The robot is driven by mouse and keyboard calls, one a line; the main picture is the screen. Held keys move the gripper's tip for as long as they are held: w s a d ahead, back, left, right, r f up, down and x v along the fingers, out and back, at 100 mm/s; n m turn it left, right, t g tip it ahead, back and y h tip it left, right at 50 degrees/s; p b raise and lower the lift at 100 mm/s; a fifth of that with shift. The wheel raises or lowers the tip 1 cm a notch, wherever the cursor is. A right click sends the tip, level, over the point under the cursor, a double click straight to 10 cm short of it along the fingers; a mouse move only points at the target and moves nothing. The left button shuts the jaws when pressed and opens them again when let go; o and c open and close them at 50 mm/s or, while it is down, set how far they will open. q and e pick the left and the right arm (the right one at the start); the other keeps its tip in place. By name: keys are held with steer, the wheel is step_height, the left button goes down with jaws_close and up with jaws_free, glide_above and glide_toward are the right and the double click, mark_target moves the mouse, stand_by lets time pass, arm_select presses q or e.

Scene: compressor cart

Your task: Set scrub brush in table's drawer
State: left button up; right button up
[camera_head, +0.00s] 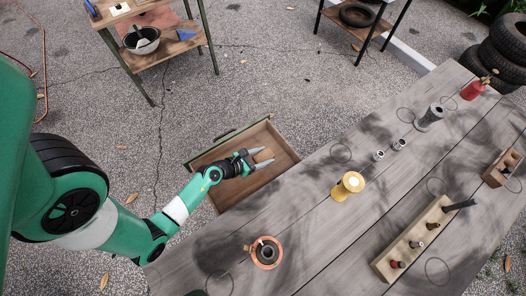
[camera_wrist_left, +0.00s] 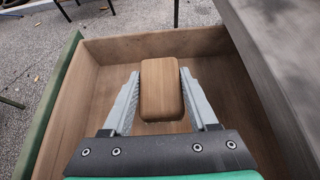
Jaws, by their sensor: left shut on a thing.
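The scrub brush (camera_wrist_left: 160,88) shows in the left wrist view as a rounded wooden block; its bristles are hidden. My left gripper (camera_head: 267,157) is shut on it, with one grey finger on each side, as the left wrist view (camera_wrist_left: 160,95) shows. The table's drawer (camera_head: 282,146) is pulled open, a wooden box with a green front on the table's left side. It also shows in the left wrist view (camera_wrist_left: 72,105). The gripper and brush are over the drawer's inside. I cannot tell whether the brush touches the drawer floor. My right gripper is not in view.
The grey plank table (camera_head: 310,215) borders the drawer on the right. On it stand a yellow spool (camera_head: 348,186), an orange-rimmed round part (camera_head: 266,252), a wooden peg block (camera_head: 415,240), a grey cylinder (camera_head: 430,117) and a red can (camera_head: 474,89). The visible drawer floor looks empty.

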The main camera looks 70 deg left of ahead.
mark_target(263, 158)
arm_select(q)
steer(key=shift+a+f, duration=0.15)
steer(key=shift+a, duration=0.05)
steer(key=f+b, duration=0.4)
steer(key=shift+a+f, duration=0.1)
steer(key=shift+a, duration=0.25)
steer(key=shift+w, duration=0.1)
steer(key=o, duration=1.4)
